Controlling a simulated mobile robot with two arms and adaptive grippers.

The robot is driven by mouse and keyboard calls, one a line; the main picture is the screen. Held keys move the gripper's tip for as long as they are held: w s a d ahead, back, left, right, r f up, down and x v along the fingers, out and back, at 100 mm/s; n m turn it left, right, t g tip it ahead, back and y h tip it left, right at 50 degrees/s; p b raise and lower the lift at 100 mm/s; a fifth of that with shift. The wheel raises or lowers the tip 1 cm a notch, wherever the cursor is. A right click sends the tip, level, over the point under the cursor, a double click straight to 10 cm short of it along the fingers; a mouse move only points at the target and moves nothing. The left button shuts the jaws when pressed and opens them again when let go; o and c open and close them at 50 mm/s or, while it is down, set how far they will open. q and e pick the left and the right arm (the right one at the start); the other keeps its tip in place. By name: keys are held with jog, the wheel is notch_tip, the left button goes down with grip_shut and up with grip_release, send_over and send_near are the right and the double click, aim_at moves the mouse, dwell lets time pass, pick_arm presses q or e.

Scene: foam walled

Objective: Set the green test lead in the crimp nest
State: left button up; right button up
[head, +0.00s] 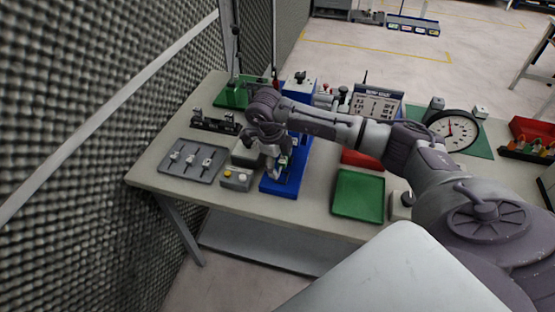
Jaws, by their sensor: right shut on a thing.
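My right gripper (276,168) reaches in from the right and points down over the blue base plate (278,187) of a press-like fixture. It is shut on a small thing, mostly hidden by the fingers. A small green patch (284,160) shows at the fingers and looks like the green test lead. The crimp nest cannot be made out clearly; the gripper and wrist cover the middle of the blue fixture. I cannot tell whether the held piece touches the fixture. My left gripper is not in view.
A grey tray (171,170) with several small parts lies at the left. A grey button box (237,179) stands beside the blue plate. A green tray (359,196) and a round dial gauge (453,131) are to the right. A dark foam wall (100,100) borders the bench's left.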

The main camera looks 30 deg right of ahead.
aim_at(280, 180)
jog(key=shift+a, duration=0.1)
jog(key=shift+f+b, duration=0.1)
jog(key=shift+b, duration=0.2)
jog(key=shift+f+b, duration=1.8)
jog(key=shift+f, duration=0.3)
jog(key=shift+f, duration=0.15)
jog(key=shift+f+b, duration=0.35)
jog(key=shift+b, duration=0.2)
jog(key=shift+f, duration=0.2)
